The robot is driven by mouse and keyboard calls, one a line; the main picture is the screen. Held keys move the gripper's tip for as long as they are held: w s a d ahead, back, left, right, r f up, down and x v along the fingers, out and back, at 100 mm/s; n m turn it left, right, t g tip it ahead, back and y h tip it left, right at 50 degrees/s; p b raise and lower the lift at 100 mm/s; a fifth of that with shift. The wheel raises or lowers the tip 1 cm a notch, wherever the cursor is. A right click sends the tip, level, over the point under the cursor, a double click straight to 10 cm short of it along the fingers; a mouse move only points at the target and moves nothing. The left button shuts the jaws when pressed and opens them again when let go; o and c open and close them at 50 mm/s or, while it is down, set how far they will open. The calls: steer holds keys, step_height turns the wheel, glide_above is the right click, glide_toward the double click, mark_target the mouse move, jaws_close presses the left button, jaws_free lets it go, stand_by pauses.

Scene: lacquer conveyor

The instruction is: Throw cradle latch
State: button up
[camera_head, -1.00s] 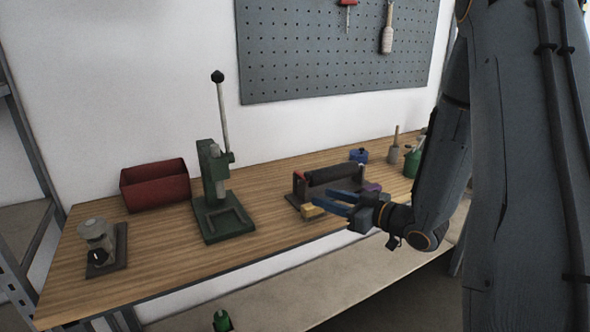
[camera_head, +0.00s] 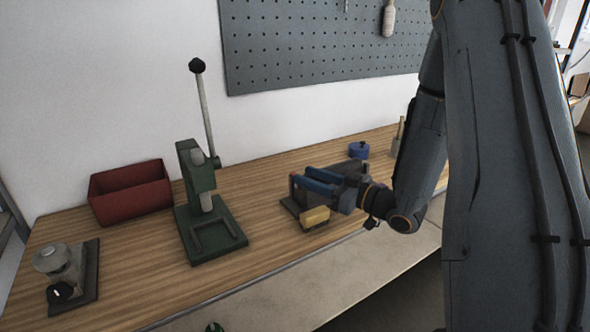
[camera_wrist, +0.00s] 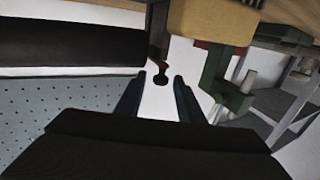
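The cradle stands on the bench, with a dark base (camera_head: 290,207) and a yellow block (camera_head: 315,217) at its near side. My gripper (camera_head: 298,179), with blue fingers, is over the cradle and hides much of it. In the wrist view a black cylinder (camera_wrist: 70,46) lies to the left and the yellow block (camera_wrist: 213,20) is at the top. My open, empty gripper (camera_wrist: 159,76) shows there with its fingers apart. A dark upright piece (camera_wrist: 156,30) and a round dark knob line up with the gap; I cannot tell whether they join. I cannot make out the latch clearly.
A green press (camera_head: 205,215) with a tall lever stands left of the cradle. A red bin (camera_head: 130,190) and a small device on a dark plate (camera_head: 72,275) are farther left. A blue pot (camera_head: 358,150) is behind to the right. Wood between press and cradle is clear.

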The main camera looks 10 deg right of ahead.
steer(key=shift+p+x, duration=0.5)
steer(key=shift+x, duration=2.1)
jaws_close()
